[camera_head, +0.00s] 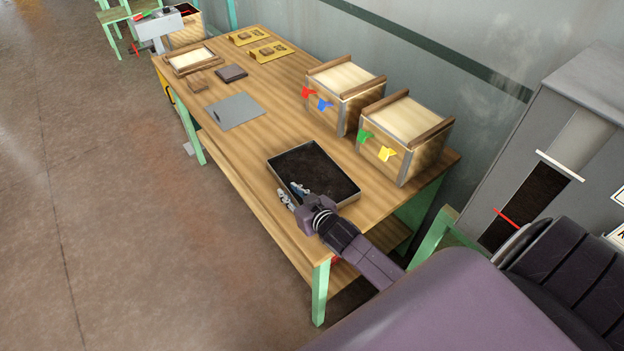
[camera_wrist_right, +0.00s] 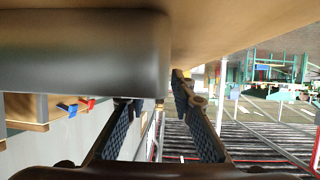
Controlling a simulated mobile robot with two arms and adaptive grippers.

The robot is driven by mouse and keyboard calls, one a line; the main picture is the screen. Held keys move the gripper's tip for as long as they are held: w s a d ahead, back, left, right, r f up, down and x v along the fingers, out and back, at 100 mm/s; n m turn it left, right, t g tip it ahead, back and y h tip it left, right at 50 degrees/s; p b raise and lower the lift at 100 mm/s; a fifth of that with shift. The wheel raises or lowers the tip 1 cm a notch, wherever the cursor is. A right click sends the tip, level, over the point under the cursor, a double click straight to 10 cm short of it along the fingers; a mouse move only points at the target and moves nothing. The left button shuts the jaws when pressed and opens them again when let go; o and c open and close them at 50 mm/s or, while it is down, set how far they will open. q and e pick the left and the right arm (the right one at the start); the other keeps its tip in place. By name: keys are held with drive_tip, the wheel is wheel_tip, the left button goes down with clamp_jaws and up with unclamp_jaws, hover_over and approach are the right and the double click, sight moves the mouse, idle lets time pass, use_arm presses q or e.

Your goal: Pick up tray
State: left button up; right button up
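The tray (camera_head: 335,198) is a shallow, dark rectangular tray with a thin light rim, lying flat near the front end of the wooden table. My right gripper (camera_head: 293,191) is at its near left edge, with one finger over the inside and the other outside the rim. In the right wrist view, the two fingers (camera_wrist_right: 157,98) are apart, and a large grey surface (camera_wrist_right: 85,65), seemingly the tray's wall, fills the upper left. Whether the fingers touch the rim cannot be told. My left gripper is not in view.
Two wooden boxes (camera_head: 345,85) (camera_head: 403,128) with coloured flags stand behind the tray on the table (camera_head: 238,165). A grey plate (camera_head: 236,111) lies farther along, with small brown blocks and yellow holders beyond. A grey cabinet (camera_head: 560,135) stands at the right. Floor left of the table is clear.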

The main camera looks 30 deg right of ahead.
drive_tip(key=shift+w+f, duration=0.2)
drive_tip(key=shift+w, duration=0.4)
clamp_jaws()
drive_tip(key=shift+r, duration=0.1)
